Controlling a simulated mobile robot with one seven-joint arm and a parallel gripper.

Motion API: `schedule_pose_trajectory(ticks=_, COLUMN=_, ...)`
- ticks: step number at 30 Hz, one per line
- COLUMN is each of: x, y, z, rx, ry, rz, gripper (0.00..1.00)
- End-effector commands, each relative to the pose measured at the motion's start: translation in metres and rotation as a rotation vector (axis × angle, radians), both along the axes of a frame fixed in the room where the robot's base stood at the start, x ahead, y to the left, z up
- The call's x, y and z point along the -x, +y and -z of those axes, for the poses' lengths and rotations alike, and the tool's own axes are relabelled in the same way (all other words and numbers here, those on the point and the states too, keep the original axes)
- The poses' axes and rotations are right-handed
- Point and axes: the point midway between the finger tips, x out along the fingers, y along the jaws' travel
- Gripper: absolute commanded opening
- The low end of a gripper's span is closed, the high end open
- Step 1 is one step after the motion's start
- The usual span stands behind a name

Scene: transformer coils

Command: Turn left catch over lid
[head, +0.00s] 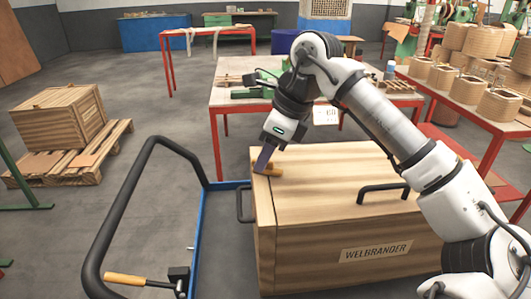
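A large wooden crate (350,235) labelled WELBRANDER stands in front of me, with its flat wooden lid (330,200) on top. A small light wooden catch (275,170) shows at the lid's left end, near the far corner. My gripper (263,163) points down at this catch from above, at or touching its left part. The fingers are seen edge-on and small, so whether they are open or shut on the catch cannot be told. A black handle (384,188) sits on the lid's right side, partly near my arm. The crate's right end is hidden by my arm.
A blue cart with a black push bar (118,215) stands left of the crate. A red-legged table (235,97) is behind it. Another table with several coils (465,84) is at the right. A crate on a pallet (90,160) stands far left, with clear floor between.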

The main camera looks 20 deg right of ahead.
Motion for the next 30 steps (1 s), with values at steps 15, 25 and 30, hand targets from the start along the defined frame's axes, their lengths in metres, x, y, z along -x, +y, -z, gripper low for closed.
schedule_pose_trajectory(ticks=15, x=-0.0008, y=0.0011, z=0.0029, rx=-0.001, ry=-0.001, rz=0.0, gripper=0.08)
schedule_pose_trajectory(ticks=25, x=-0.0019, y=0.0011, z=0.0021, rx=-0.002, ry=0.0, rz=-0.049, gripper=0.0)
schedule_pose_trajectory(ticks=30, x=-0.0042, y=0.0001, z=0.0013, rx=-0.003, ry=0.001, rz=-0.214, gripper=0.0)
